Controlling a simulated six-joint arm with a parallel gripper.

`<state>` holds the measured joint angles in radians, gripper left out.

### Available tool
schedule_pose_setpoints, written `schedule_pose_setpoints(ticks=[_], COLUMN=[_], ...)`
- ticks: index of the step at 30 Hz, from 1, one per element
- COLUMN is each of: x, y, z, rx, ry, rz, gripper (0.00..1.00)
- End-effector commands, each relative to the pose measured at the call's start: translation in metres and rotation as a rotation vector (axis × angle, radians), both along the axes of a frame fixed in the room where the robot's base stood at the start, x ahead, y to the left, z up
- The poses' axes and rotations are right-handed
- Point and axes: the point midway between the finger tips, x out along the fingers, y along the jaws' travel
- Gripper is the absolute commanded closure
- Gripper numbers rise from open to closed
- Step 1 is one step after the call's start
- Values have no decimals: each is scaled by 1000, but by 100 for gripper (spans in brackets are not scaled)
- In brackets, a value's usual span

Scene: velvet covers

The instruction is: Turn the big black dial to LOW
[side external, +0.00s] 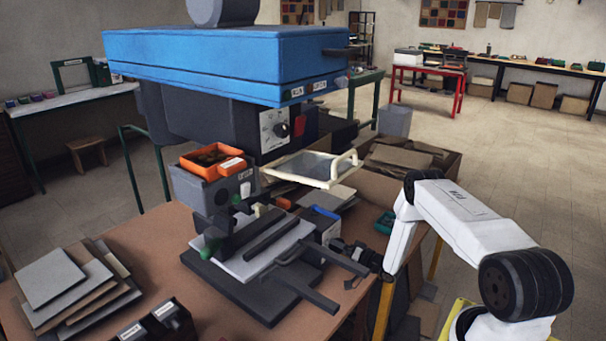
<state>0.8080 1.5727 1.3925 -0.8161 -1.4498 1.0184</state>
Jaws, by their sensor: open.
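The big black dial (282,130) sits on a white scale plate (268,124) on the front of the grey machine, under its blue head (225,62). The dial is small in this view; its pointer and the LOW mark are too small to read. My gripper (341,262) is at the end of the white arm, low beside the work table, right of and well below the dial. Its dark jaws are open and apart from the dial. Nothing shows between them.
A red knob (299,126) is just right of the dial. A cream-framed tray with a handle (308,168) juts out below it. An orange bin (213,160), a black-handled press plate (255,280) and stacked grey boards (52,277) crowd the table. The table's front middle is clearer.

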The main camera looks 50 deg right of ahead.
Motion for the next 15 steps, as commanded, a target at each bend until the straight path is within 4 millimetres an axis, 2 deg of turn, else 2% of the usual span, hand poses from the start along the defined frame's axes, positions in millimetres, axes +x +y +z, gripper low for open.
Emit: schedule_pose_setpoints(ticks=[8,9,11,15], x=[2,2,2,1], y=[0,0,0,0], z=[0,0,0,0], rx=[0,0,0,0], ry=[1,1,1,1], rz=[-1,-1,-1,-1], gripper=[0,6,25,70])
